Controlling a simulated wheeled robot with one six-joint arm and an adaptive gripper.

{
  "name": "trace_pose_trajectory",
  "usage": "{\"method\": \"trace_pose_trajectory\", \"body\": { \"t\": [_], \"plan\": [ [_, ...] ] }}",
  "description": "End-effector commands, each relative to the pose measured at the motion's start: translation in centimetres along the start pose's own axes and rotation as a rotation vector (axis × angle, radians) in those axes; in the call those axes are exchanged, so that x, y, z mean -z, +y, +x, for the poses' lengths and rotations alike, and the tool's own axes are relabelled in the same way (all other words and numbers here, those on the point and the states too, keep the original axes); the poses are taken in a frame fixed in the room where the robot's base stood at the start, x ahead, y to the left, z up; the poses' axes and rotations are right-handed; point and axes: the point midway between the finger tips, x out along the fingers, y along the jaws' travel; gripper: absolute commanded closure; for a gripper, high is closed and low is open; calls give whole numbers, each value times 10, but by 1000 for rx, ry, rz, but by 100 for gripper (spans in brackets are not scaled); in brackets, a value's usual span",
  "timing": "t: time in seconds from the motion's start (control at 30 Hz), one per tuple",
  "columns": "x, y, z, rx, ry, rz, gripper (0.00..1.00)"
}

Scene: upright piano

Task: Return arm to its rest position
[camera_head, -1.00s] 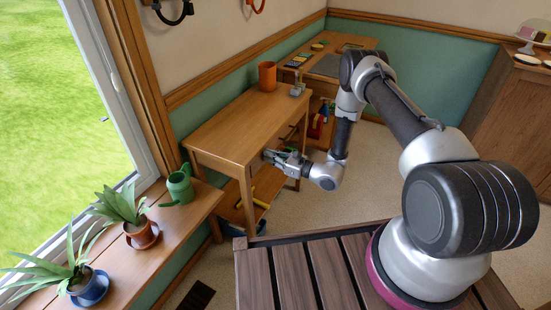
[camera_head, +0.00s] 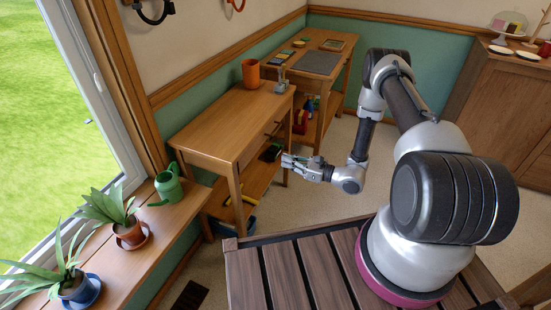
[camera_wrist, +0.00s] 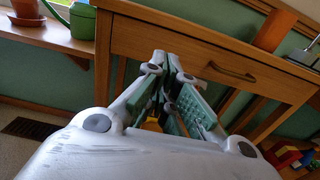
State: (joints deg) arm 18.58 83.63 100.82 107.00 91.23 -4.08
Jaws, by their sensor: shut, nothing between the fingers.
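My gripper (camera_head: 286,160) is in front of the wooden side table (camera_head: 213,137), on its right side, below tabletop height. In the wrist view my gripper (camera_wrist: 166,62) has its fingers together and empty, pointing toward the table's front. The drawer front (camera_wrist: 150,42) with its dark handle (camera_wrist: 232,73) is beyond the fingertips and looks closed.
An orange cup (camera_head: 251,73) stands on the side table. A second table (camera_head: 342,64) stands behind, with colourful blocks (camera_wrist: 291,157) on a shelf. A green watering can (camera_head: 168,185) and potted plants line the windowsill at left. Floor (camera_head: 330,145) is open right of the tables.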

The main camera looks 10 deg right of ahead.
Motion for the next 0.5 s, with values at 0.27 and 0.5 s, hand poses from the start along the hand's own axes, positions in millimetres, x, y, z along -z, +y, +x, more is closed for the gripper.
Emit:
{"method": "trace_pose_trajectory", "body": {
  "t": [0.27, 0.5],
  "plan": [
    [2, 1, -11, -2, 9, 5, 100],
    [20, 64, -35, -210, 104, 58, 100]
  ]
}}
